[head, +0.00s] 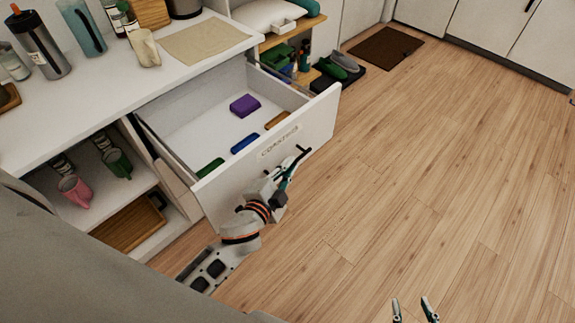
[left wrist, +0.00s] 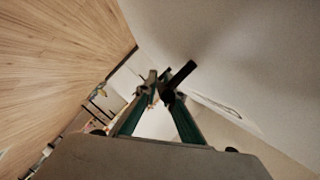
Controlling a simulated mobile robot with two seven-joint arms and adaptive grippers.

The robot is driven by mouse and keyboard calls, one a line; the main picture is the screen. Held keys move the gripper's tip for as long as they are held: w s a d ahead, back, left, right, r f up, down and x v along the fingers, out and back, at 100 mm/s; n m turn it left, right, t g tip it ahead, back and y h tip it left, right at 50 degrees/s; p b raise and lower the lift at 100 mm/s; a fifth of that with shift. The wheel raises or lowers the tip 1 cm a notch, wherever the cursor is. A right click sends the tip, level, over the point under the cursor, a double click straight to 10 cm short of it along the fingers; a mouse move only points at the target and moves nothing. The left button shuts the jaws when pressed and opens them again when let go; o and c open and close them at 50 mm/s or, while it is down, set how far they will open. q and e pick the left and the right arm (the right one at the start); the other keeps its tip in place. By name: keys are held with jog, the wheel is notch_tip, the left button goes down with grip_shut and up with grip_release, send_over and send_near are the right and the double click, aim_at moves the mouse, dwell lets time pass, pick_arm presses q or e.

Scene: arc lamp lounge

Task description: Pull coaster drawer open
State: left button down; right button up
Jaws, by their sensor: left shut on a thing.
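The coaster drawer (head: 318,125) is white, labelled "COASTERS", and stands pulled well out of the white cabinet. Inside it lie a purple block (head: 245,104), a blue one (head: 245,143), an orange one (head: 277,120) and a green one (head: 210,168). My left gripper (head: 294,164) is at the drawer front, shut on its dark handle (head: 304,151). In the left wrist view the fingers (left wrist: 157,92) close around the dark handle bar (left wrist: 183,73); the fingers partly hide it. My right gripper (head: 415,310) is at the bottom edge, its fingers apart and empty, over the floor.
The countertop (head: 110,85) holds a tumbler (head: 38,45), a cup (head: 144,47) and a beige mat (head: 203,40). Open shelves below hold a pink mug (head: 75,190) and a green mug (head: 118,163). Shoes (head: 338,67) sit beyond the drawer. The wooden floor (head: 430,160) at right is clear.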

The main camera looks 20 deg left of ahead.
pick_arm(q)
jog(key=c, duration=2.2)
grip_release()
jog(key=shift+o, duration=0.2)
jog(key=shift+s, duration=0.1)
jog(key=v, duration=1.2)
pick_arm(e)
jog(key=shift+s+f, duration=0.15)
jog(key=shift+s, duration=0.1)
jog(key=shift+w, duration=0.1)
pick_arm(q)
jog(key=s+f+n+g+h+p, duration=0.1)
jog(key=s+f+n+g+p, duration=0.4)
jog(key=s+n+p, duration=0.3)
jog(key=s+f, duration=0.1)
jog(key=s, duration=0.2)
jog(key=shift+s+a+f+h, duration=0.25)
jog(key=shift+s+a+h, duration=0.05)
jog(key=shift+s, duration=0.05)
pick_arm(e)
jog(key=shift+m, duration=0.4)
jog(key=r, duration=0.1)
jog(key=a+r, duration=0.1)
jog(key=r, duration=0.1)
jog(key=s+r, duration=0.1)
jog(key=r, duration=0.1)
jog(key=shift+a+r, duration=0.1)
jog(key=shift+a, duration=0.05)
